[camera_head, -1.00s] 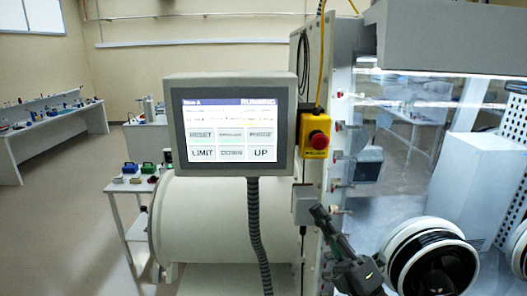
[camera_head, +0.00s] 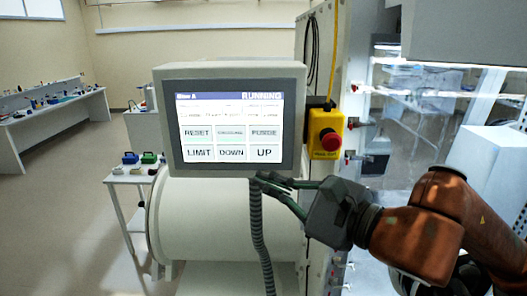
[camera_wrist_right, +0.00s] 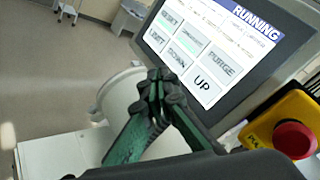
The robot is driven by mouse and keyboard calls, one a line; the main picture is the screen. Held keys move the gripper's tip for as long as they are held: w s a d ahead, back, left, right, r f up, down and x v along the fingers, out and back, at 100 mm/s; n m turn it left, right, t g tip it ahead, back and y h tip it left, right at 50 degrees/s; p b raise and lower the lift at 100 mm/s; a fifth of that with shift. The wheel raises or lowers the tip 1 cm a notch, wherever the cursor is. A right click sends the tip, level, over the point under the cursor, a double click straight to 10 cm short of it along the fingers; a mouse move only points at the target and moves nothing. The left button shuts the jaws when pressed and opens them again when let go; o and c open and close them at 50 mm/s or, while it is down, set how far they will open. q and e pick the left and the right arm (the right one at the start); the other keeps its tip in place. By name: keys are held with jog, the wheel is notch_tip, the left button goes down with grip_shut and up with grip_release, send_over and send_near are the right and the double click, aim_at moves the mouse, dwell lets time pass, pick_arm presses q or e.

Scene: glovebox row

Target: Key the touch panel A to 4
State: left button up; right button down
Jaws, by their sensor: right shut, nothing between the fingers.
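The touch panel A (camera_head: 232,118) is a grey-framed screen on a ribbed stalk. Its header reads RUNNING, and its buttons include RESET, PURGE, LIMIT, DOWN and UP (camera_head: 265,153). The digits on the screen are too small to read. My right gripper (camera_head: 259,179) is shut and empty, with its tips just below the panel's lower edge, under the UP button. In the right wrist view the closed fingertips (camera_wrist_right: 157,80) appear in front of the lower part of the screen (camera_wrist_right: 215,50), near DOWN and UP. Contact with the panel cannot be told. My left gripper is not in view.
A red emergency stop button (camera_head: 330,140) on a yellow box sits right of the panel, close above my right gripper. A white cylinder (camera_head: 205,215) lies behind the stalk. The glovebox window is at the right. A small side table (camera_head: 125,180) stands at the left.

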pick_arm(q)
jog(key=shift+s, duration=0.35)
pick_arm(e)
jog(key=shift+d, duration=0.1)
jog(key=p, duration=0.4)
send_near(253, 154)
jog(key=a, duration=0.4)
jog(key=shift+w+d+f, duration=0.1)
jog(key=shift+w+f, duration=0.05)
jog(key=shift+w, duration=1.35)
pick_arm(q)
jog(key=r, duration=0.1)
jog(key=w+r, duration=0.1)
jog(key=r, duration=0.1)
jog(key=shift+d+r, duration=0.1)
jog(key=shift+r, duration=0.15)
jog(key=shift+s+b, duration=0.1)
jog(key=shift+b, duration=0.2)
pick_arm(e)
jog(key=shift+w, duration=0.35)
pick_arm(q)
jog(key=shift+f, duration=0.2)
